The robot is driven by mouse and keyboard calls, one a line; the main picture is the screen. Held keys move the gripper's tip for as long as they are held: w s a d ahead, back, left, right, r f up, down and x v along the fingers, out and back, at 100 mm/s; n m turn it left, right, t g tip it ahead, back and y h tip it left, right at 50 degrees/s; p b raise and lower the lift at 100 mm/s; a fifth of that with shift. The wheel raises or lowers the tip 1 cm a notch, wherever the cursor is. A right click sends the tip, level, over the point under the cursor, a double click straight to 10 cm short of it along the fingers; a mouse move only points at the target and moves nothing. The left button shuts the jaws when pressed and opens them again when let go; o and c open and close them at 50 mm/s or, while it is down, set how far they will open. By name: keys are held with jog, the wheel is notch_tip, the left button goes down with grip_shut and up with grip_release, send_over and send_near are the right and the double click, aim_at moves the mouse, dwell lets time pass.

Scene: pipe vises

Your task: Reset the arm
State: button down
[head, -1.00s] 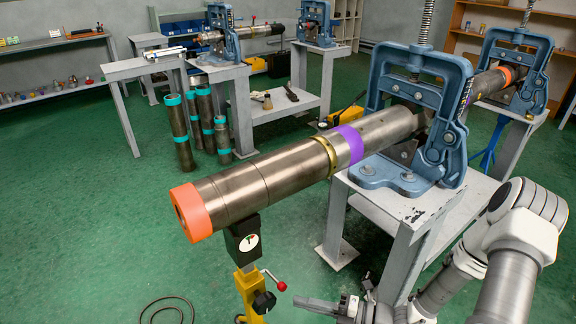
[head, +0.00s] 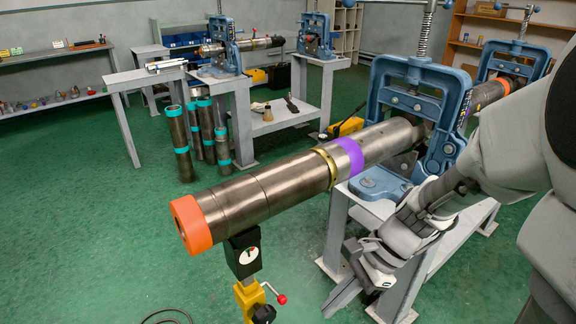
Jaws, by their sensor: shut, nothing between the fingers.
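My gripper (head: 343,296) is in the lower middle of the head view, pointing down and to the left, with its fingers together and nothing held. It is in front of the near grey vise table, below the pipe and to the right of the yellow stand. My arm comes in from the right edge and hides part of the near blue vise (head: 408,85) and its table (head: 337,225). The long metal pipe (head: 265,190) has an orange end, a brass ring and a purple band. It runs through the near vise.
A yellow stand (head: 250,295) with a red-knobbed lever is under the pipe's orange end. Several teal-banded pipes (head: 178,140) stand on the floor. Another vise bench (head: 228,95) is at the back. The green floor (head: 90,230) at left is clear.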

jog(key=s+d+r+n+t+h+p, duration=0.1)
jog(key=r+n+p, duration=0.4)
jog(key=r, duration=0.6)
jog(key=s+d+r+n+t+h+p, duration=0.2)
jog(key=r+p, duration=0.5)
jog(key=r, duration=0.4)
jog(key=s+d+r+n+t+h+p, duration=0.1)
jog(key=d+r+n+t+h+p, duration=0.2)
jog(key=r+n+p, duration=0.4)
notch_tip(320, 180, up, 5)
jog(key=shift+s+f+n+t, duration=0.15)
jog(key=shift+n+t, duration=0.15)
jog(key=shift+t, duration=0.4)
jog(key=shift+d, duration=0.2)
